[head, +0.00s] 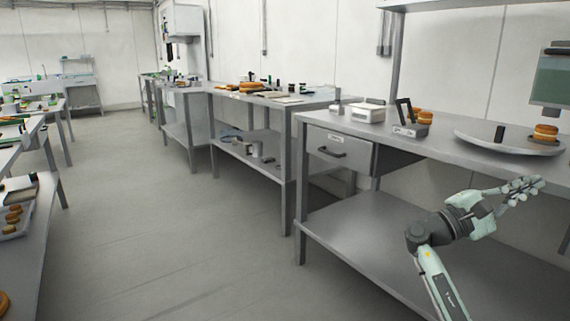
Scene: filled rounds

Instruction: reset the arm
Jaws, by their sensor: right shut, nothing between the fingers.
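My right arm comes in from the bottom right of the head view. My right gripper (524,188) points to the right, with its fingers together and nothing held. In the picture it lies just below the front edge of the right workbench (440,143). My left gripper is not in view.
On the right bench are a large grey plate (476,144) with a round orange-brown item (545,133) on it, a dark-framed device (408,121) and a white box (367,113). A lower shelf (350,225) lies underneath. The grey floor (170,220) to the left is clear.

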